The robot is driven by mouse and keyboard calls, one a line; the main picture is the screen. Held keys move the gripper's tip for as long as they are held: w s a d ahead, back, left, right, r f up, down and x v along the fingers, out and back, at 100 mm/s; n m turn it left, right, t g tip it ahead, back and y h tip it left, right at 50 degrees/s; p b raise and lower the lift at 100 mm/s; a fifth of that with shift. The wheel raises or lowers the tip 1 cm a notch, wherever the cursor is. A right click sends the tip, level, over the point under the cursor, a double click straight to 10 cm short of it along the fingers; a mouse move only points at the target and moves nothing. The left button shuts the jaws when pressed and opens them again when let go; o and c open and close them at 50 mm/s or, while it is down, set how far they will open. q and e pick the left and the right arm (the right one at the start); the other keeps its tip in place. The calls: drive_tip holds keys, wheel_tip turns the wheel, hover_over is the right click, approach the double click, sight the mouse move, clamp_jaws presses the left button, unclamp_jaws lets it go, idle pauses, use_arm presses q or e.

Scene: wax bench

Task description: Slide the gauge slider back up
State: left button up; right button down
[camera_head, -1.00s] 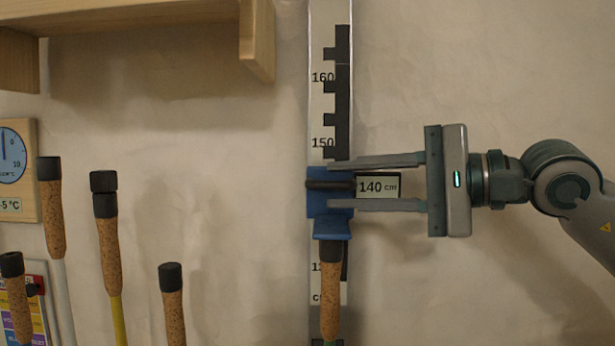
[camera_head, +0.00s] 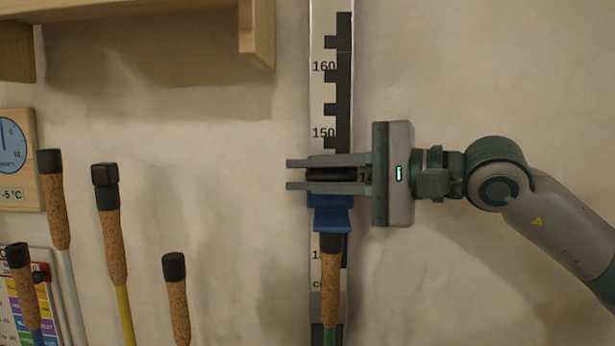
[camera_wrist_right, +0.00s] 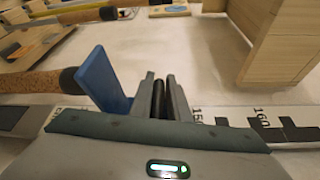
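The blue gauge slider (camera_head: 332,212) sits on the upright measuring scale (camera_head: 329,115), below the 150 mark. Its black handle (camera_head: 332,174) lies between the fingers of my right gripper (camera_head: 297,174), which are closed onto it from above and below. The wrist view shows the dark handle (camera_wrist_right: 158,97) between the two fingers (camera_wrist_right: 163,90), beside the blue ledge (camera_wrist_right: 103,80). The slider's readout (camera_head: 366,177) is mostly hidden by my gripper. A cork-handled pole (camera_head: 331,275) stands under the slider's ledge, its black top at or just below it. My left gripper is not in view.
Several more cork-handled poles (camera_head: 111,240) stand at the left. A wooden shelf (camera_head: 150,5) with a bracket (camera_head: 257,35) is at the upper left, left of the scale. A dial thermometer (camera_head: 12,150) hangs at the far left. The wall right of the scale is clear.

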drive_tip(key=shift+f, duration=0.2)
wheel_tip(320, 180, up, 29)
drive_tip(key=p, duration=0.9)
drive_tip(key=shift+r, duration=0.1)
drive_tip(key=c, duration=1.8)
unclamp_jaws()
drive_tip(key=shift+d, duration=0.1)
